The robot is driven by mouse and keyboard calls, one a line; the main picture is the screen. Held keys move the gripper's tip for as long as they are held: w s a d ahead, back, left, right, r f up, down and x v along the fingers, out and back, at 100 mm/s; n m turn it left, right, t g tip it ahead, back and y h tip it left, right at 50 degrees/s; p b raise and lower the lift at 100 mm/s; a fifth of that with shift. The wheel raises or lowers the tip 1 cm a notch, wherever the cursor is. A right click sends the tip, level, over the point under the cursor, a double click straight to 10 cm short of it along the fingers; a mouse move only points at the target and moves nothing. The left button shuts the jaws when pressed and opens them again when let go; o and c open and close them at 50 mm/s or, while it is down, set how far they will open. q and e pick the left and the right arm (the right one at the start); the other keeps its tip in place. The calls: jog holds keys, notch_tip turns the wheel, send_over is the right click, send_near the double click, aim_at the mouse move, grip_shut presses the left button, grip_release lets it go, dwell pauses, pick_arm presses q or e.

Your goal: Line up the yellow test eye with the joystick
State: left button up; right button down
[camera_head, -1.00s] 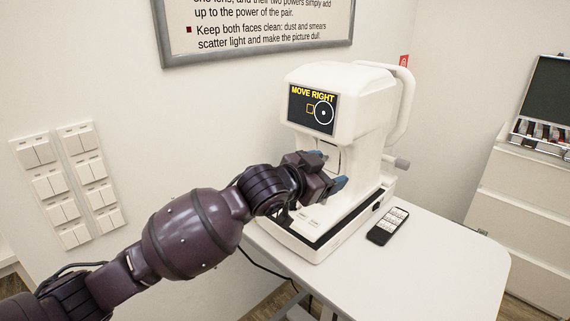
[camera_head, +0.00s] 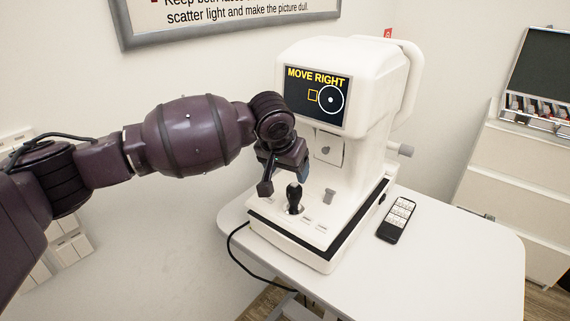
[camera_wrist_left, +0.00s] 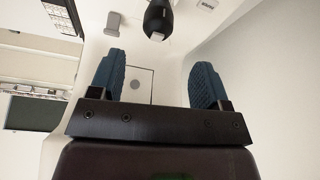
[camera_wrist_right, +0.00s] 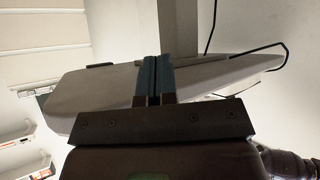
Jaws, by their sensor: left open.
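The white eye-test instrument (camera_head: 345,165) stands on the table. No yellow test eye itself can be made out. The black joystick (camera_head: 294,198) stands upright on the base. My left gripper (camera_head: 284,182) points down at the joystick's top, fingers open. In the left wrist view the joystick (camera_wrist_left: 158,18) lies beyond and between the open fingertips (camera_wrist_left: 160,68), apparently not touched. My right gripper (camera_wrist_right: 153,62) is shut and empty; the head view does not show it.
A black remote (camera_head: 396,220) lies on the white table (camera_head: 450,255) right of the instrument. A cable (camera_head: 240,262) hangs at the table's left edge. An open case (camera_head: 540,85) sits on drawers (camera_head: 520,165) at right. The table's right part is clear.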

aim_at(293, 185)
pick_arm(q)
jog(key=b+x, duration=0.3)
jog(key=x, duration=0.6)
jog(key=shift+d+f, duration=0.2)
jog(key=shift+f, duration=0.2)
jog(key=shift+w+d+f, duration=0.1)
jog(key=shift+w+f, duration=0.15)
jog(key=shift+f, duration=0.15)
jog(key=c, duration=1)
